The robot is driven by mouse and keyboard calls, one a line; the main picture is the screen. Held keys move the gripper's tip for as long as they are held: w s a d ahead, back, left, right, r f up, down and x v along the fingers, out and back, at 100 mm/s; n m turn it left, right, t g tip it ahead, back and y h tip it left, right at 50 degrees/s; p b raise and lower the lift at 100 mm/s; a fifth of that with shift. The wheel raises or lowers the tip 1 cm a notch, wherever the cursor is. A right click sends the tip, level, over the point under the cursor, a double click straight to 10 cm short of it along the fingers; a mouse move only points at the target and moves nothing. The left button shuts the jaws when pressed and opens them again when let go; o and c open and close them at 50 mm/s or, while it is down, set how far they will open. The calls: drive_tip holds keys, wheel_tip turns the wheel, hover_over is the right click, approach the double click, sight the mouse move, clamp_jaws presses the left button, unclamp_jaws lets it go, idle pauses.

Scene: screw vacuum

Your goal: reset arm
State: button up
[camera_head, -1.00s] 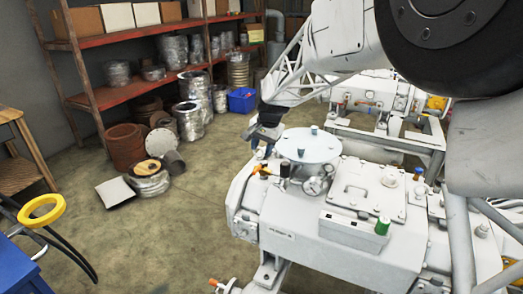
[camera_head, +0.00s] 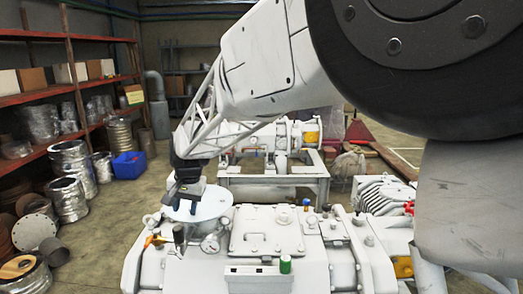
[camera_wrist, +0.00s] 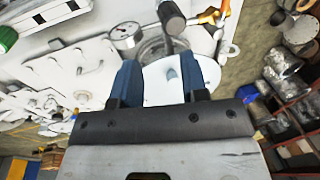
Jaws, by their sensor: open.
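My gripper (camera_head: 182,198) hangs at the end of my white lattice arm, over the round white plate (camera_head: 212,205) on top of the white vacuum machine (camera_head: 255,263). In the wrist view my gripper (camera_wrist: 160,80) shows two blue fingers set apart, with nothing held between them. The white plate (camera_wrist: 165,88) shows behind and between the fingers. I cannot tell the exact gap between the fingertips and the plate.
A pressure gauge (camera_wrist: 125,35) and a dark-capped fitting (camera_wrist: 171,17) stand close to the fingers. A second white machine (camera_head: 268,137) on a frame stands behind. Shelves (camera_head: 68,75) with metal cans line the left. Open floor (camera_head: 110,205) lies left of the machine.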

drive_tip(key=s+d+r, duration=0.2)
drive_tip(key=s+d, duration=0.2)
drive_tip(key=d, duration=0.4)
drive_tip(key=s+d+r+t+h, duration=0.1)
drive_tip(key=s+d+r, duration=0.1)
drive_tip(key=s+d, duration=0.5)
drive_tip(key=s+d+r, duration=0.2)
drive_tip(key=d, duration=0.8)
drive_tip(key=s+d+f, duration=0.2)
drive_tip(key=s+d, duration=0.5)
drive_tip(key=s, duration=0.3)
drive_tip(key=s+d+f+t+h, duration=0.1)
drive_tip(key=s+d+f, duration=0.1)
drive_tip(key=s+d, duration=0.6)
drive_tip(key=s, duration=0.2)
drive_tip(key=shift+s+d+f, duration=0.2)
drive_tip(key=shift+s+f, duration=0.1)
drive_tip(key=shift+f, duration=0.05)
